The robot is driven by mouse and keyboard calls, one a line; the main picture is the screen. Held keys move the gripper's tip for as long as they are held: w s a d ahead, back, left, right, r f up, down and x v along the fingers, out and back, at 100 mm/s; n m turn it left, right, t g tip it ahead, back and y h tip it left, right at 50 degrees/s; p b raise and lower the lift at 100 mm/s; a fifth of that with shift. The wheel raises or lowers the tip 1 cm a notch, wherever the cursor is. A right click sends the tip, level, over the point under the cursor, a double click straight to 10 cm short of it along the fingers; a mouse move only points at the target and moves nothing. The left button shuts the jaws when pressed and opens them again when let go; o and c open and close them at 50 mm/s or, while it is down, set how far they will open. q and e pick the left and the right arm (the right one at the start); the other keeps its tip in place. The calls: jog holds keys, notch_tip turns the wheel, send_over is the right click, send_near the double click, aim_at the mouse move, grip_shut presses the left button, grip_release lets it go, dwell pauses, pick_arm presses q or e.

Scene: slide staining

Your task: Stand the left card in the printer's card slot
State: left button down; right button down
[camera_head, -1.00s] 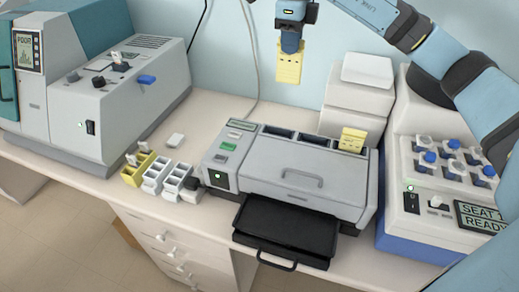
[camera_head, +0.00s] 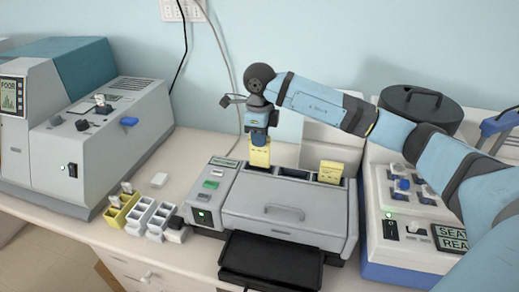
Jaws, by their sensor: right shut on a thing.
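My right gripper (camera_head: 259,138) is shut on a yellow card (camera_head: 260,157). It holds the card upright at the left end of the slot row along the back top of the grey printer (camera_head: 285,207). The card's lower edge is at the left slot; I cannot tell how deep it sits. A second yellow card (camera_head: 331,171) stands upright in the slot at the right end of the row. A dark slot (camera_head: 294,173) between the two cards is empty. My left gripper is not in view.
A black tray (camera_head: 270,260) juts from the printer's front. Small yellow (camera_head: 120,210) and white racks stand left of it, near a grey machine (camera_head: 100,140). A white and blue unit (camera_head: 400,262) with several knobs stands at the right, below my right arm.

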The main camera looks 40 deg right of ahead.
send_over(259, 166)
jog(key=f, duration=0.4)
jog(key=shift+w+d+f+p, duration=0.15)
jog(key=shift+d+f+p, duration=0.1)
jog(key=shift+p, duration=0.1)
jog(key=shift+f, duration=0.2)
jog(key=shift+f, duration=0.1)
jog(key=shift+f, duration=0.15)
jog(key=c, duration=1.2)
grip_release()
jog(key=shift+r, duration=0.2)
